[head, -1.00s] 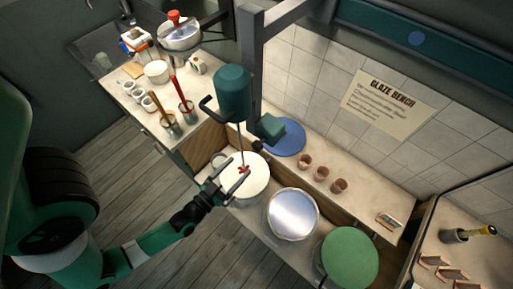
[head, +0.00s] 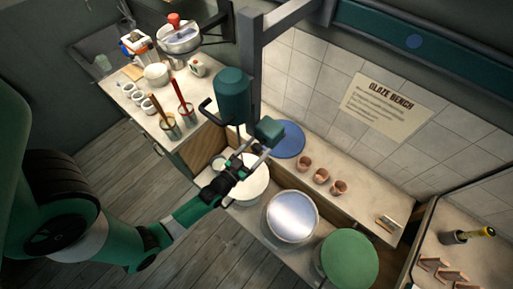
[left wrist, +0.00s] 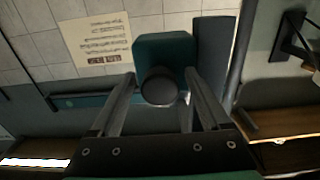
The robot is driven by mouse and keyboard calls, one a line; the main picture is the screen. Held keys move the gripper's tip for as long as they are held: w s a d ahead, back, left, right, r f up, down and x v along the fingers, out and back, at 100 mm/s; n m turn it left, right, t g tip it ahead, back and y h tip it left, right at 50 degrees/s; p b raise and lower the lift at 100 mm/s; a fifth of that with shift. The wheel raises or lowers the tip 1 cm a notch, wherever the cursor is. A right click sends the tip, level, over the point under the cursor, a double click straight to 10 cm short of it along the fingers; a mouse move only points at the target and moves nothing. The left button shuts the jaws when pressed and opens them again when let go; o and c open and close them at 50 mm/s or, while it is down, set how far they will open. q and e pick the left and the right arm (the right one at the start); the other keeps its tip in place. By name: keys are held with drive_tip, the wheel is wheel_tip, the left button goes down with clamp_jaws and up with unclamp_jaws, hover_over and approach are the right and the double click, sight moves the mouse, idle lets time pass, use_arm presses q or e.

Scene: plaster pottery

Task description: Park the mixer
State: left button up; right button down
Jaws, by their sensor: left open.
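The mixer (head: 231,95) is a teal motor body with a dark side handle, hanging beside a grey post above a white-filled bucket (head: 255,188). Its lower shaft is largely hidden behind my gripper. A teal block (head: 270,131) sits on the post, lower and to the right of the motor. My left gripper (head: 256,149) is open just in front of this block. In the left wrist view the block (left wrist: 163,47) shows behind a dark round knob (left wrist: 160,88), which lies between the open fingers (left wrist: 158,92); I cannot tell whether they touch it. My right gripper is out of view.
A silver-topped bucket (head: 292,216) and a green-topped bucket (head: 349,259) stand to the right. Several small clay cups (head: 321,176) and a blue disc (head: 289,140) are on the shelf behind. Tool jars (head: 171,127) stand on the left counter.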

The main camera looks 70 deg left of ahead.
use_arm(q)
clamp_jaws()
idle(0.3)
drive_tip(key=shift+s+a, duration=0.1)
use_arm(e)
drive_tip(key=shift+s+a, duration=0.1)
